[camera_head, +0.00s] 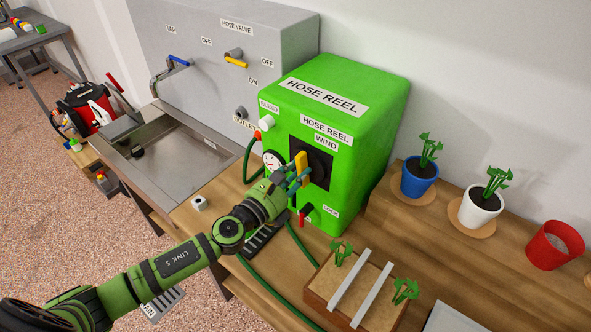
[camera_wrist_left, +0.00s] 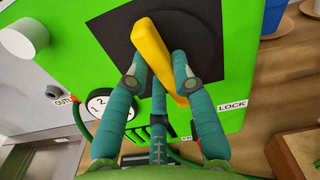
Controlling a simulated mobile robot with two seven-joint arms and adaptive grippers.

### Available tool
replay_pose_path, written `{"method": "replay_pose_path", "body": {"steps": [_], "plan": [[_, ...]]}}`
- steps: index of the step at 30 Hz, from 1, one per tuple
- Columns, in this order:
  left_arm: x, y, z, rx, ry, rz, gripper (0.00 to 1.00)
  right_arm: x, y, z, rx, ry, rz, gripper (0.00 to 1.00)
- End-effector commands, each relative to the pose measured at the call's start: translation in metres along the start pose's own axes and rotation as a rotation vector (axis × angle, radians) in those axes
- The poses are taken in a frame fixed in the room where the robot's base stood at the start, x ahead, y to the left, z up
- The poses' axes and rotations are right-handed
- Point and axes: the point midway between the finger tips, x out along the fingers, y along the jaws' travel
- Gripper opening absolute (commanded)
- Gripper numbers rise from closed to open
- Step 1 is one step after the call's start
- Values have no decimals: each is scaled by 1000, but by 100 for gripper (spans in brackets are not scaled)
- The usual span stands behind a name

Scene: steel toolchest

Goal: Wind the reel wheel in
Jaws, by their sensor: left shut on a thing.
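The green hose reel box (camera_head: 344,98) stands on the wooden bench against the wall. Its reel wheel shows as a yellow handle bar (camera_head: 301,168) on a dark square plate (camera_head: 320,165) under the WIND label. In the left wrist view the yellow bar (camera_wrist_left: 152,52) runs slanted from upper left to lower right. My left gripper (camera_head: 290,178) is at the bar, with its teal fingers (camera_wrist_left: 163,75) on either side of the bar's lower part, shut on it. The fingers hide part of the bar in the head view. My right gripper is not in view.
A gauge (camera_head: 273,160), a white bleed knob (camera_head: 266,122) and a red lock lever (camera_head: 302,218) sit close around the handle. A green hose (camera_head: 262,280) runs along the bench. A planter box (camera_head: 340,290) stands in front; potted plants stand right. A steel sink (camera_head: 180,150) is left.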

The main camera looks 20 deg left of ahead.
Motion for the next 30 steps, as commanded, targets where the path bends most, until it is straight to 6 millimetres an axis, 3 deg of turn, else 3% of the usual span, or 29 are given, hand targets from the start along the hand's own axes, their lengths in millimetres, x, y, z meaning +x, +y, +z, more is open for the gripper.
{"method": "replay_pose_path", "body": {"steps": [10, 26, 27, 28, 30], "plan": [[0, -1, 2, 136, -1, 0, 0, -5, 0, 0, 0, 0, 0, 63], [0, 0, 1, 161, -1, 0, 0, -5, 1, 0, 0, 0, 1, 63], [0, 0, 1, 160, -1, 0, 37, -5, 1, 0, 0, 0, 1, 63], [0, 0, 1, 160, -1, 0, 49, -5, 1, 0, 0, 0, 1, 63], [0, 0, 1, 159, -1, 0, 49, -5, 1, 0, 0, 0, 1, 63]]}}
